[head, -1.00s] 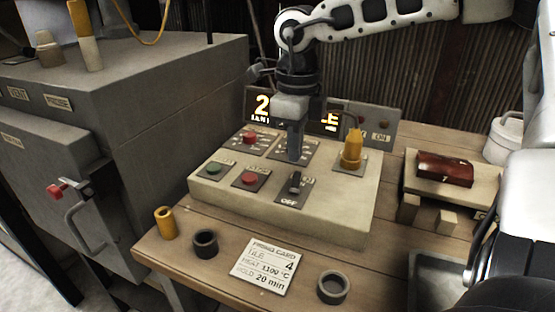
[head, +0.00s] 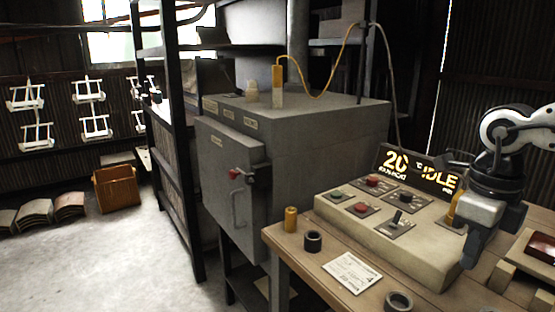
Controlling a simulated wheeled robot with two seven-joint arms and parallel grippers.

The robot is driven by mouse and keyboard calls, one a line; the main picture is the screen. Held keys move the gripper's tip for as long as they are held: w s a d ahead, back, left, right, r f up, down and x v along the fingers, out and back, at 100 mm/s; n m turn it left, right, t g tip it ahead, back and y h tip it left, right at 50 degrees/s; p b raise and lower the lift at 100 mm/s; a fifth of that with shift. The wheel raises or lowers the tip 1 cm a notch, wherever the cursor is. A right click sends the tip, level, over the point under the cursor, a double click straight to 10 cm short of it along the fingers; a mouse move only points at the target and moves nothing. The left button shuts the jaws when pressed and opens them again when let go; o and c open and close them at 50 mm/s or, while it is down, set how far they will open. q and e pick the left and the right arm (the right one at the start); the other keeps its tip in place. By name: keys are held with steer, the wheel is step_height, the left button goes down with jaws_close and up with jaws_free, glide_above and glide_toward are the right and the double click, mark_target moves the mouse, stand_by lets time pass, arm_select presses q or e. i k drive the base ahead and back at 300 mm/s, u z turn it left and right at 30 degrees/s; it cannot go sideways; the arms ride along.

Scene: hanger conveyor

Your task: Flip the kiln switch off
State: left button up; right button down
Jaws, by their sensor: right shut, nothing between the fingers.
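The control panel (head: 345,214) is a pale slanted box on the wooden table. The dark kiln toggle switch (head: 397,217) stands on a small plate near its front edge; its lever points up in the picture, but I cannot clearly tell which setting it is at. The display (head: 420,172) behind the panel reads 20 and IDLE. My right gripper (head: 470,256) is shut and empty at the panel's right end, apart from the switch, partly hiding the yellow knob (head: 453,210). My left gripper is not in view.
The grey kiln (head: 320,130) stands left of the table with a red-knobbed door handle (head: 235,174). A yellow cone (head: 291,219), a dark ring (head: 313,241), a firing card (head: 352,271) and another ring (head: 398,301) lie along the table front. Open floor is at left.

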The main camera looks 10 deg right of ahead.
mark_target(397, 220)
steer(key=k, duration=1.25)
